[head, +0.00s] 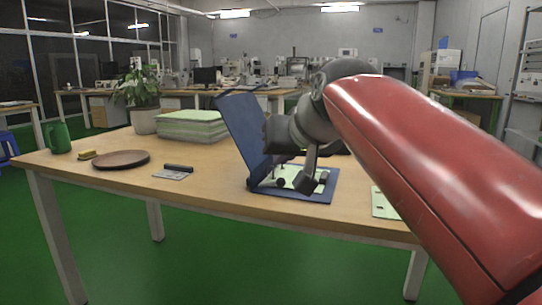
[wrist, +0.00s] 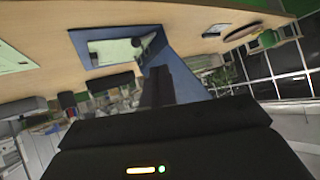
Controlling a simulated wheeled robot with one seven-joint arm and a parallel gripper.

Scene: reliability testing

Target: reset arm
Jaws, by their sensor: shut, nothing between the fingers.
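My red and grey arm reaches in from the right in the head view. My gripper (head: 306,183) is shut and empty, over the front of an open blue case. In the wrist view my gripper's dark fingers (wrist: 155,82) are together, in front of the case's lid (wrist: 186,84). The blue case base (head: 315,197) lies flat on the table, and its lid (head: 244,128) stands up, tilted back to the left. A pale green board (wrist: 112,52) lies inside the case with a small dark part on it. My gripper hides part of the case in the head view.
A pale board (head: 383,204) lies right of the case.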

